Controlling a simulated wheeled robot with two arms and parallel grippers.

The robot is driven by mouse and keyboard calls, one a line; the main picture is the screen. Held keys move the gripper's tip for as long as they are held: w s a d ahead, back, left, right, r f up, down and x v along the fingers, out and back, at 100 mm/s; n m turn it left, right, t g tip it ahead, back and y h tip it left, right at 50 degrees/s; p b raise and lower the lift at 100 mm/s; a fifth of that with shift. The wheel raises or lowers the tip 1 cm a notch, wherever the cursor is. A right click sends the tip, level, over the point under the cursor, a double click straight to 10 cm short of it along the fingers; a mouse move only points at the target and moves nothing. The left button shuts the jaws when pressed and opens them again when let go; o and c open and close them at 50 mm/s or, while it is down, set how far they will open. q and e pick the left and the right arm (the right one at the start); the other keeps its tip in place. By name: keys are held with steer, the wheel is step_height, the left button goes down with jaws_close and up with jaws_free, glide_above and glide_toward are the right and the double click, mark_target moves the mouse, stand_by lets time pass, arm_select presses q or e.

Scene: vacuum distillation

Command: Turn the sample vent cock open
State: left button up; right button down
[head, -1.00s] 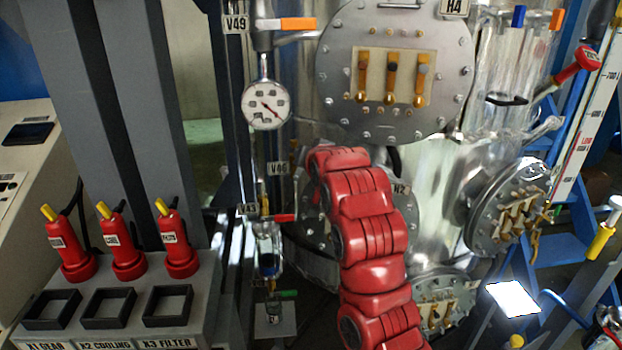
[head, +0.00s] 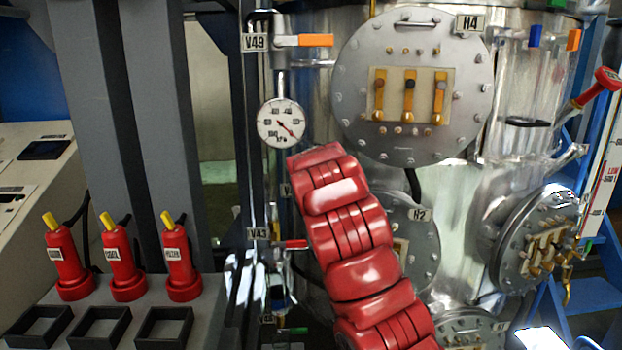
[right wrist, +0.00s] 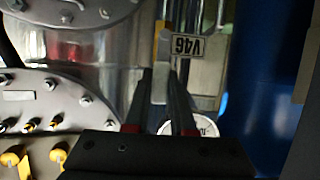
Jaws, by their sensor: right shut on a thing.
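In the right wrist view a lever (right wrist: 160,86) with a grey shank and a yellow-orange end (right wrist: 163,46) lies beside an upside-down V46 label (right wrist: 187,46). My right gripper (right wrist: 160,78) has a finger on each side of the grey shank and is shut on it. In the head view my red right arm reaches up from the bottom, below the round gauge (head: 281,123). Its wrist, its gripper and the V46 lever are hidden there. Which valve is the sample vent cock is not marked. My left gripper is in neither view.
The orange-tipped V49 lever (head: 303,40) is above, and the red-tipped V43 lever (head: 292,244) is close left of my arm. Bolted hatches H4 (head: 350,100) and H2 (head: 428,252) stand to the right. Red extinguisher-like holders (head: 122,262) stand at the lower left.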

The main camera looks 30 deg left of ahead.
steer(key=shift+f, duration=0.2)
steer(key=c, duration=0.8)
jaws_free()
steer(key=shift+a, duration=0.1)
steer(key=shift+o, duration=0.2)
steer(key=shift+r, duration=0.1)
steer(key=b+v, duration=0.3)
steer(key=v, duration=1.4)
steer(key=shift+s+b, duration=0.15)
steer(key=shift+b, duration=0.2)
steer(key=shift+r, duration=0.15)
